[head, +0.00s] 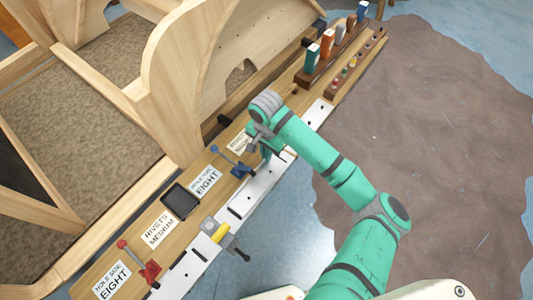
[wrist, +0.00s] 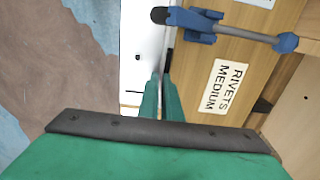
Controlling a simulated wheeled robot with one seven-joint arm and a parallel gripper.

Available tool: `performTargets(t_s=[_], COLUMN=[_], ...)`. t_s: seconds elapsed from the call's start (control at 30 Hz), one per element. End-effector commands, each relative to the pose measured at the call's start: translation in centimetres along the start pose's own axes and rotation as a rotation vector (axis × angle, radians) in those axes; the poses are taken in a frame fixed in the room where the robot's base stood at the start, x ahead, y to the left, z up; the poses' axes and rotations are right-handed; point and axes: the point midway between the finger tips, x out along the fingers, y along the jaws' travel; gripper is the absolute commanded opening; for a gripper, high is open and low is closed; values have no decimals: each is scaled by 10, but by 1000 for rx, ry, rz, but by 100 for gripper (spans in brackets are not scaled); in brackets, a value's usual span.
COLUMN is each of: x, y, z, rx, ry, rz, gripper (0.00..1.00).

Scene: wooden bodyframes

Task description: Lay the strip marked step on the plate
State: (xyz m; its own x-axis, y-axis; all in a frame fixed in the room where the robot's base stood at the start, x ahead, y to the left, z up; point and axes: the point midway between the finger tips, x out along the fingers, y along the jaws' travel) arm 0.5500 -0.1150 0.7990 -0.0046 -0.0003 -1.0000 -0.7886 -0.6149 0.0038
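No lettering reading "step" is legible in either view, so I cannot pick out that strip. White metal plate pieces (head: 255,195) lie along the front edge of the wooden bench, with dark slots and small holes. The white metal also shows in the wrist view (wrist: 139,35). My gripper (head: 264,153) is low over the bench's front edge, beside the white metal. In the wrist view its two green fingers (wrist: 159,82) are close together at the border of white metal and wood. I cannot tell whether something thin is between them.
Blue-handled (head: 241,170) and red-handled (head: 140,264) tools and a yellow-grey clamp (head: 217,231) stand along the bench. A black tray (head: 180,201) and label cards (head: 206,181) lie between them. A rack of coloured blocks (head: 327,55) is at the far end. A wooden frame rises behind.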

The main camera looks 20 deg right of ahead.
Motion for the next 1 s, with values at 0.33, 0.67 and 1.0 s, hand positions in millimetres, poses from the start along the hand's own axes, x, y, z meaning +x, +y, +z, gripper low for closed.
performTargets(t_s=[0.33,0.67,1.0], x=[1,5,10], y=[0,0,0], z=[0,0,0], rx=[0,1,0], ry=[0,0,0], rz=[0,-1,0], gripper=[0,0,0])
